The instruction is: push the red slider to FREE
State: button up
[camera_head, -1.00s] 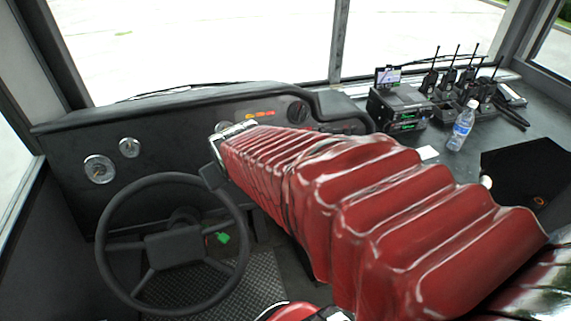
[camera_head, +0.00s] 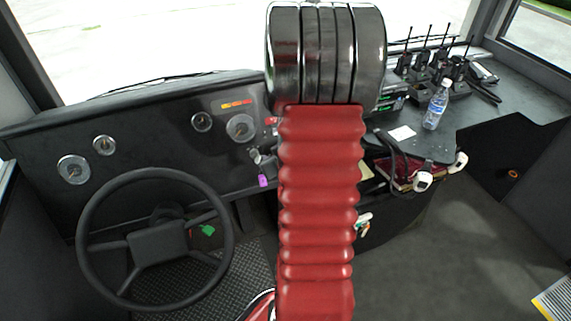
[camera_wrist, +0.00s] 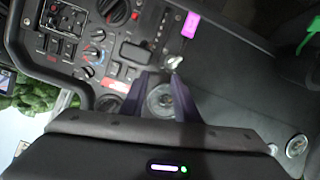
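I cannot make out the red slider for certain. The control panel (camera_wrist: 90,45) in the wrist view has knobs, switches and small red marks, too small to tell apart. My gripper (camera_wrist: 161,78) shows there as two dark purple fingers standing apart with nothing held. A round gauge (camera_wrist: 160,100) shows between the fingers; I cannot tell whether they touch the panel. In the head view my red-sleeved arm hides the gripper and the middle of the dashboard (camera_head: 140,103). A small red patch (camera_head: 271,121) shows just left of the arm.
A purple tag (camera_head: 263,181) hangs below a key switch; it is pink in the wrist view (camera_wrist: 191,25). The steering wheel (camera_head: 88,250) is at left. A water bottle (camera_head: 436,107) and several radios (camera_head: 422,65) stand on the right counter.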

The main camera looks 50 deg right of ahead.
jog(key=s+d+f+m+t, duration=0.1)
jog(key=s+d+f, duration=0.1)
jog(key=s+f, duration=0.2)
jog(key=s+d+f+m+t+h, duration=0.1)
jog(key=s+d+f, duration=0.2)
jog(key=s+f, duration=0.2)
jog(key=shift+s+d+f+m, duration=0.15)
jog(key=shift+d+f+m, duration=0.2)
jog(key=shift+f, duration=0.15)
jog(key=x, duration=1.4)
jog(key=shift+r, duration=0.25)
jog(key=shift+c, duration=0.4)
jog(key=shift+a, duration=0.1)
jog(key=c, duration=0.6)
grip_shut()
jog(key=shift+a, duration=0.1)
